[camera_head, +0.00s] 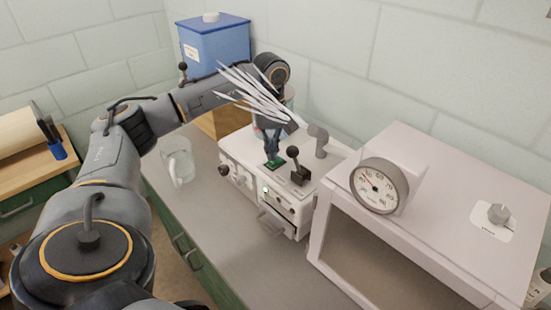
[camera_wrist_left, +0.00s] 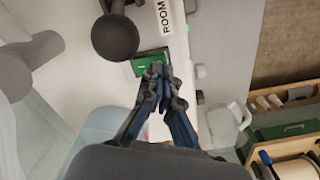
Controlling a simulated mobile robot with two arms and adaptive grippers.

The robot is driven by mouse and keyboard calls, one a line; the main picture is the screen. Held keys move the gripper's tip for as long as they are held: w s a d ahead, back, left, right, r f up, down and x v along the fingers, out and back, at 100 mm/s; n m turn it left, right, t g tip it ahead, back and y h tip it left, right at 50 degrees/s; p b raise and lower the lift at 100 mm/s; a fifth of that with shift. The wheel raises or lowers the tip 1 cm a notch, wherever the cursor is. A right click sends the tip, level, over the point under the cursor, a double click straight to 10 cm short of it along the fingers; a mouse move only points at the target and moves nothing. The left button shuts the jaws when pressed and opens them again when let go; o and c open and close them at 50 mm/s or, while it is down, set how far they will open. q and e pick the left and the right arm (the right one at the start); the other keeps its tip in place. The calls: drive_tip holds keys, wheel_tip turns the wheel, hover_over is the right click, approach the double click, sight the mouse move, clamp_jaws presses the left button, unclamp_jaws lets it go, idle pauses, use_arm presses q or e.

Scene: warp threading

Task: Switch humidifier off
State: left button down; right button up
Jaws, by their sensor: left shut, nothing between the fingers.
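The white machine (camera_head: 240,150) on the counter, apparently the humidifier, has a green switch plate (camera_head: 273,164) on its top, which also shows in the left wrist view (camera_wrist_left: 142,65). My left gripper (camera_head: 270,151) is shut and empty. Its fingertips (camera_wrist_left: 159,76) are at the near edge of the green plate and hide part of it; I cannot tell whether they touch. A black ball-topped lever (camera_head: 293,153) stands right of the gripper, with its ball large in the wrist view (camera_wrist_left: 115,37). A small green light (camera_head: 265,190) glows on the machine's front. My right gripper is not in view.
A white cabinet with a round dial gauge (camera_head: 379,186) stands close on the right. A grey pipe (camera_head: 320,140) rises behind the lever. A clear jug (camera_head: 178,164) stands left, and a blue tank (camera_head: 213,45) behind. The counter front is clear.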

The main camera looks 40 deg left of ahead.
sight(272, 163)
use_arm(q)
drive_tip(key=shift+f+b, duration=0.8)
drive_tip(key=shift+f, duration=0.35)
idle(0.9)
drive_tip(key=shift+r, duration=0.15)
drive_tip(key=shift+r+p, duration=2.7)
drive_tip(key=shift+r, duration=0.75)
drive_tip(key=shift+f, duration=0.1)
